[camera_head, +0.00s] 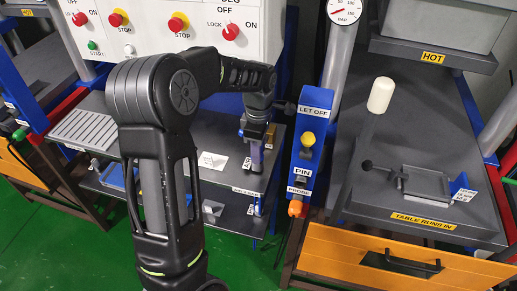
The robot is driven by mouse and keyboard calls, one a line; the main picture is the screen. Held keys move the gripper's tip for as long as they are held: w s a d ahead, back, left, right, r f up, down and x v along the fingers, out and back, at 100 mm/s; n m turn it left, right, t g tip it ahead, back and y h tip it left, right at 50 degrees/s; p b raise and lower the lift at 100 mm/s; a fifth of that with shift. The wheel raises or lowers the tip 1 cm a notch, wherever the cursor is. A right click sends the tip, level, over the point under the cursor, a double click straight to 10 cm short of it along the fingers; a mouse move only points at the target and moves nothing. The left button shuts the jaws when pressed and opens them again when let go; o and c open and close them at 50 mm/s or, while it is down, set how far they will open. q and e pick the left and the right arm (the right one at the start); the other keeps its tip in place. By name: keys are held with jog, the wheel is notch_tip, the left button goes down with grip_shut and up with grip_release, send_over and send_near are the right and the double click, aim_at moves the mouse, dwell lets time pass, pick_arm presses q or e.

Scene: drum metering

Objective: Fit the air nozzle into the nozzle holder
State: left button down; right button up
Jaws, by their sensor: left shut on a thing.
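My left gripper (256,140) points down over the grey shelf in the middle of the picture. A blue upright part (258,206) under that label may be the nozzle holder; I cannot tell for sure. The nozzle appears apart from it. My right gripper is not in view.
A blue post with a yellow knob (308,139) and an orange-tipped probe (295,208) stands close right of the gripper. Behind is a switch panel (190,25). A slotted grey plate (86,130) lies left. A dark table (395,140) with a white-topped lever stands right.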

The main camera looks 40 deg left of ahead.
pick_arm(q)
jog(key=shift+f, duration=0.35)
jog(key=c, duration=0.9)
grip_release()
jog(key=shift+r+b, duration=0.55)
jog(key=shift+r, duration=3.35)
